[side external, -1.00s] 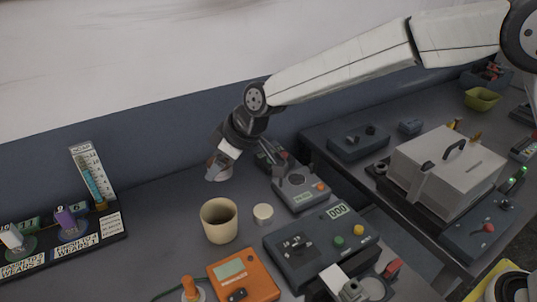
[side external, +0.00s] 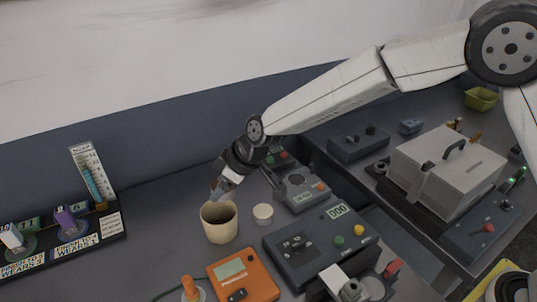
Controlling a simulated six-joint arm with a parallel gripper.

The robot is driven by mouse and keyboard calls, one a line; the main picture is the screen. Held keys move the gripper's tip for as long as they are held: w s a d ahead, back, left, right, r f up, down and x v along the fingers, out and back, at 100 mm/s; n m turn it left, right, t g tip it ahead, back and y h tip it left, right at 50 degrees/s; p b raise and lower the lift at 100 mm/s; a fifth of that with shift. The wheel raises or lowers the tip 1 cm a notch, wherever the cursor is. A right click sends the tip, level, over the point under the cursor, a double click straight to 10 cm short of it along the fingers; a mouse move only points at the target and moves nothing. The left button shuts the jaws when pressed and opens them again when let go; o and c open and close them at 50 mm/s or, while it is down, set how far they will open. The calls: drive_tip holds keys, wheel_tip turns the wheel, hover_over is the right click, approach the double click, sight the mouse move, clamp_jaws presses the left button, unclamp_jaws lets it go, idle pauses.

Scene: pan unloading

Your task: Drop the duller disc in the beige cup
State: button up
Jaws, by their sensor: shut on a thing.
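The beige cup (side external: 220,228) stands upright on the grey bench, its mouth open upward. My gripper (side external: 221,191) points down just above the cup's back rim. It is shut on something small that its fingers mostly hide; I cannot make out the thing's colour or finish. No loose disc can be clearly told on the bench. The inside of the cup is dark, and its bottom is hidden.
A small cream round pot (side external: 263,214) stands just right of the cup. An orange meter (side external: 243,276) lies in front, and a dark box with a counter (side external: 320,243) is at right. A rack with labelled stands (side external: 62,233) is at left.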

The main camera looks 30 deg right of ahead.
drive_tip(key=o, duration=1.3)
drive_tip(key=v, duration=0.7)
drive_tip(key=shift+d+r, duration=0.15)
drive_tip(key=shift+r, duration=0.2)
drive_tip(key=shift+s, duration=0.1)
drive_tip(key=shift+d, duration=0.1)
drive_tip(key=s+d+f+m+g+h, duration=0.1)
drive_tip(key=s+d+f+m, duration=0.3)
drive_tip(key=s+d, duration=0.5)
drive_tip(key=s+d+f+m+g+h, duration=0.1)
drive_tip(key=s+d+f+m+h, duration=0.2)
drive_tip(key=s+d, duration=0.7)
drive_tip(key=d+f+m, duration=0.1)
drive_tip(key=d+m, duration=0.1)
drive_tip(key=d, duration=0.5)
drive_tip(key=shift+d+h, duration=0.25)
drive_tip(key=shift+h, duration=0.05)
